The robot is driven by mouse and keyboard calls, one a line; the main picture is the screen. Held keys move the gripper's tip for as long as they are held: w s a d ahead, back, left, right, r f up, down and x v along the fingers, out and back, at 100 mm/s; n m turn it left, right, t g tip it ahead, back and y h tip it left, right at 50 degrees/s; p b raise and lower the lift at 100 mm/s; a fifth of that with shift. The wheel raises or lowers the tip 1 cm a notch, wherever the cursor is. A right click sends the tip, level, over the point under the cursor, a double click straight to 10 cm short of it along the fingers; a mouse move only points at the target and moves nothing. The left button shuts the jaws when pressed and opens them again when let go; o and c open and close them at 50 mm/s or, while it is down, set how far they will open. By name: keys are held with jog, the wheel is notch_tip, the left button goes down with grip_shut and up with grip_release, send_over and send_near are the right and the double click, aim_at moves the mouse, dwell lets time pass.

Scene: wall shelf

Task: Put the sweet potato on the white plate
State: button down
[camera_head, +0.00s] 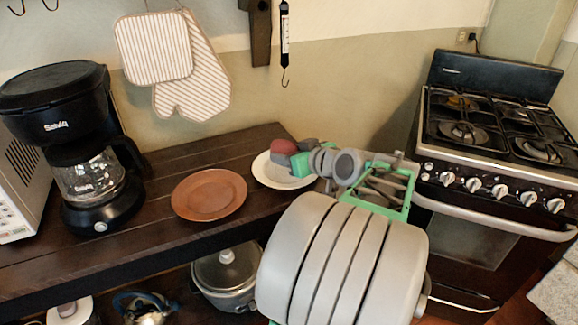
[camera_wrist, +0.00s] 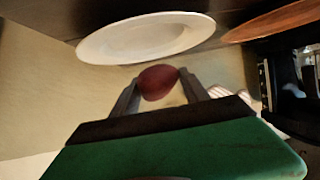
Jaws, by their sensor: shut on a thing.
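The sweet potato (camera_head: 285,146) is dark red and rounded, and my gripper (camera_head: 292,155) is shut on it. In the wrist view the sweet potato (camera_wrist: 158,82) sits between the two grey fingertips of my gripper (camera_wrist: 157,86). The white plate (camera_head: 262,174) lies on the dark wooden shelf, partly hidden behind my gripper in the head view. The sweet potato appears over the plate's far side there. The white plate (camera_wrist: 140,40) shows in the wrist view just above the sweet potato in the picture. I cannot tell how high the sweet potato is above it.
A brown plate (camera_head: 208,194) lies left of the white plate. A black coffee maker (camera_head: 75,130) and a microwave (camera_head: 22,170) stand farther left. Striped oven mitts (camera_head: 175,60) hang on the wall. A stove (camera_head: 490,150) stands right. A pot (camera_head: 225,275) is on the lower shelf.

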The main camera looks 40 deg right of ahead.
jog(key=shift+w+d+f, duration=0.15)
jog(key=shift+f, duration=0.8)
jog(key=shift+w+d+f, duration=0.1)
jog(key=shift+f, duration=0.85)
jog(key=shift+f+b, duration=0.1)
jog(key=shift+b, duration=0.25)
jog(key=shift+f, duration=0.15)
jog(key=c, duration=0.5)
grip_release()
jog(key=shift+r, duration=0.25)
jog(key=shift+s+r, duration=0.15)
jog(key=shift+s, duration=0.2)
jog(key=p+v, duration=0.1)
jog(key=v, duration=1)
jog(key=shift+s+a, duration=0.15)
